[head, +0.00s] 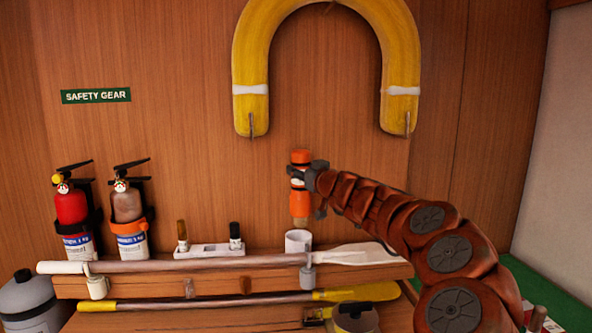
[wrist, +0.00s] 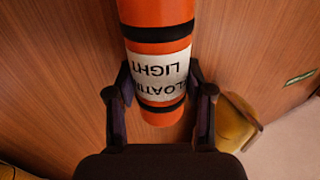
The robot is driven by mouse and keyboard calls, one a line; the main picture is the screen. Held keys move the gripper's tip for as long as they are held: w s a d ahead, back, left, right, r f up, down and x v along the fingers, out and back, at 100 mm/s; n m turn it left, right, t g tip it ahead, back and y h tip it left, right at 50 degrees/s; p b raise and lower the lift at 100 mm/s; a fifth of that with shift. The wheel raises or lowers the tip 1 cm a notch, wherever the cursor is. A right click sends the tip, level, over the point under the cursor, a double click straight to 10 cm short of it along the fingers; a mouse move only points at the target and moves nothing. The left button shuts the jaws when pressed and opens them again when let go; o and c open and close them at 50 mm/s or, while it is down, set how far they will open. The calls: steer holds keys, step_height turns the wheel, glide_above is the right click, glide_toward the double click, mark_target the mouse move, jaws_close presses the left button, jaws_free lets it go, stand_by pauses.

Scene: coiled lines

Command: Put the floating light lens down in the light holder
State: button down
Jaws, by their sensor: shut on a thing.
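The floating light (head: 300,205) is an orange cylinder with dark bands and a white label. It is upright in the head view, with a bright orange-red top end and a duller orange lower end. My gripper (head: 309,178) is shut on its middle from the right. In the wrist view the light (wrist: 160,115) sits between the two fingers (wrist: 162,95), its label reading upside down. The light holder appears to be the white cup (head: 298,241) on the shelf, just below the light. The light's lower end is close above the cup; the exact gap is hard to tell.
Two fire extinguishers (head: 71,212) stand in brackets at left. A white rack (head: 209,250) with two small upright items is left of the cup. A pole or paddle (head: 200,264) lies along the shelf front. A yellow horseshoe buoy (head: 253,100) hangs above.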

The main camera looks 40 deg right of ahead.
mark_target(304, 206)
steer(key=shift+w+a+f+b, duration=0.15)
steer(key=shift+a+f+b, duration=0.1)
steer(key=shift+f, duration=0.25)
steer(key=shift+w+a+f+b, duration=0.1)
steer(key=shift+f+b, duration=0.15)
steer(key=shift+f, duration=0.2)
steer(key=shift+s+f+b, duration=0.1)
steer(key=shift+f+b, duration=3.8)
steer(key=shift+b, duration=0.85)
steer(key=shift+c, duration=1.8)
jaws_free()
steer(key=shift+f, duration=0.1)
steer(key=shift+s, duration=0.1)
steer(key=v, duration=1.2)
